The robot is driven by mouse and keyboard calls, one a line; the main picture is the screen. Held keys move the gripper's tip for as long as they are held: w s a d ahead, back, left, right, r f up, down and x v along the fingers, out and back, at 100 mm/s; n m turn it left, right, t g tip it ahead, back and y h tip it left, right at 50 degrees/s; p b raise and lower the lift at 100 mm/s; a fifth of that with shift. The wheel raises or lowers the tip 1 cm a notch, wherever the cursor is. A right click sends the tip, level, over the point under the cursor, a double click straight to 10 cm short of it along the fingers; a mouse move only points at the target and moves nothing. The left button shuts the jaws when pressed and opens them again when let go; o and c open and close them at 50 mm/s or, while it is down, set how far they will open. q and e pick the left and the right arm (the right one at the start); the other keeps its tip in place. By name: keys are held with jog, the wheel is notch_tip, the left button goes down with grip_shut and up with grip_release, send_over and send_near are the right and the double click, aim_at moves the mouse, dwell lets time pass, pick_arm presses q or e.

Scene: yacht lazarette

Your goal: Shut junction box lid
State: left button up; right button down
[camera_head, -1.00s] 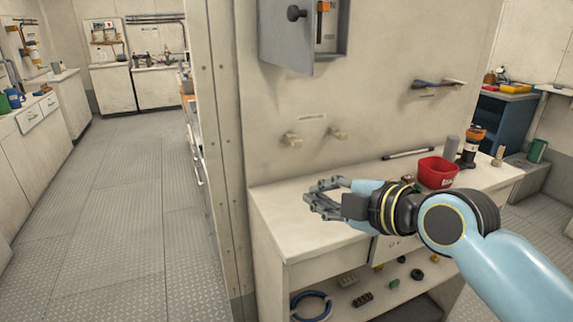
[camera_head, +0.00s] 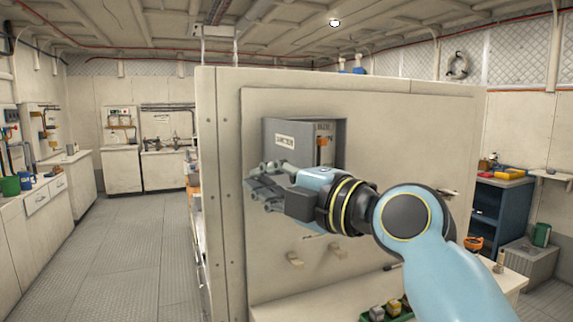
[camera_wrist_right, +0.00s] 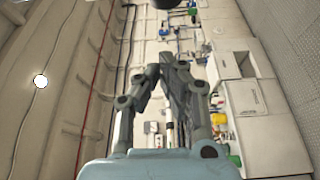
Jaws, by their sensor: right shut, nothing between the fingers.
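The grey junction box (camera_head: 340,138) is on the cream wall panel in the head view. Its labelled lid (camera_head: 287,132) stands open, swung out to the left, and the interior shows at the right with an orange part inside. My right gripper (camera_head: 255,180) is shut and empty, in front of the lid's lower part and hiding it. The lid's dark knob is not visible in the head view. I cannot tell whether the fingers touch the lid. In the right wrist view, the gripper fingers (camera_wrist_right: 160,75) are close together with nothing held. My left gripper is out of view.
A bench top (camera_head: 300,308) runs below the box, with a green tray (camera_head: 372,314) of small parts. Cream pegs (camera_head: 295,260) stick out of the wall under my right arm. The aisle floor (camera_head: 145,250) at the left is clear.

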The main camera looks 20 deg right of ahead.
jog(key=d+p, duration=0.1)
jog(key=d, duration=0.1)
jog(key=w+d+p, duration=0.1)
jog(key=shift+d+f, duration=0.1)
jog(key=shift+d, duration=0.3)
